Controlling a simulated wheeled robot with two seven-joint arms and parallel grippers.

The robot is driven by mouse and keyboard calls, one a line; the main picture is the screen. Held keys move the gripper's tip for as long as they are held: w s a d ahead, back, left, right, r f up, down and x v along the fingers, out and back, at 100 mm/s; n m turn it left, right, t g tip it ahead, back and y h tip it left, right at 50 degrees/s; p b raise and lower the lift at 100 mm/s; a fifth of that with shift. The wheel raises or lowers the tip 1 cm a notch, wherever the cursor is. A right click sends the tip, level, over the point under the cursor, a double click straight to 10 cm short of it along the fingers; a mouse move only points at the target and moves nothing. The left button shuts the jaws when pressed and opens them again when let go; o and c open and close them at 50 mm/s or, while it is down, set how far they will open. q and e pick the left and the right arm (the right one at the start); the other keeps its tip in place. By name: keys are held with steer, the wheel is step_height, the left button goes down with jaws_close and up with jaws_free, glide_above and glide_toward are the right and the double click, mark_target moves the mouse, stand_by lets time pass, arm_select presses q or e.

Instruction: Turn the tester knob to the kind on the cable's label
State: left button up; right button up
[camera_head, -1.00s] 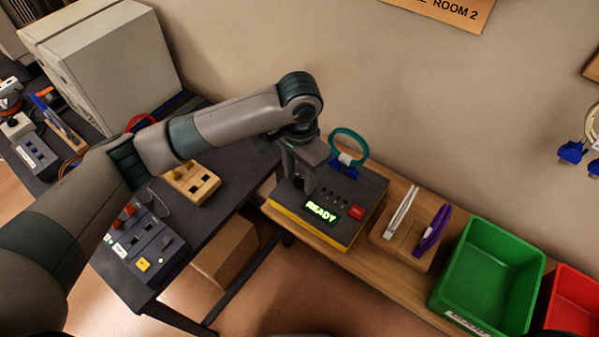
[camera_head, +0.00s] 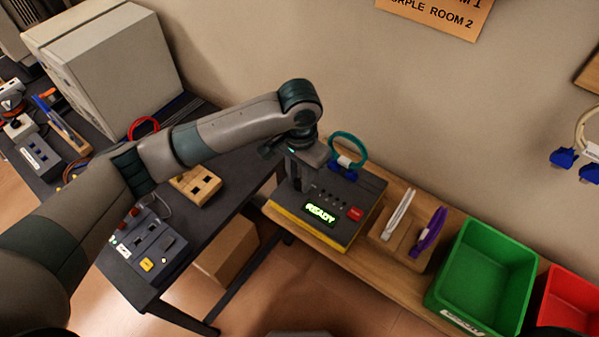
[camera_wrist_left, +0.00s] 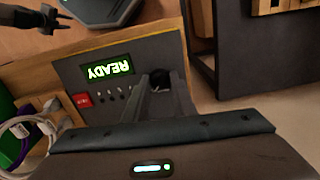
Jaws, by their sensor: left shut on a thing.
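The tester (camera_head: 371,189) is a dark box with a yellow lower edge on the wooden bench. Its green display (camera_head: 321,214) reads READY, and a red button (camera_head: 355,214) sits beside it. My left gripper (camera_head: 302,186) points down at the tester's left part. In the left wrist view its fingers (camera_wrist_left: 152,92) are shut on the dark knob (camera_wrist_left: 158,77), mostly hidden, so its setting cannot be read. A teal cable loop (camera_head: 347,137) with blue connectors (camera_head: 347,166) stands at the tester's back. Its white label is too small to read.
A wooden holder (camera_head: 384,233) with white and purple cables stands right of the tester. Green (camera_head: 487,270) and red (camera_head: 573,300) bins follow. A dark table (camera_head: 222,192) at left carries a wooden block and a switch box. A wall sign (camera_head: 440,18) hangs above.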

arm_select(q)
steer(key=n+p, duration=0.1)
steer(key=p, duration=0.1)
steer(key=n+p, duration=0.2)
steer(key=shift+r, duration=0.35)
steer(key=shift+f+n+p, duration=0.15)
steer(key=shift+n+p, duration=0.45)
steer(key=shift+n, duration=0.4)
steer(key=n, duration=0.2)
steer(key=shift+f+n, duration=0.15)
steer(key=shift+n, duration=0.25)
steer(key=n, duration=1.1)
steer(key=shift+w, duration=0.1)
steer(key=o, duration=1)
steer(key=shift+o, duration=0.2)
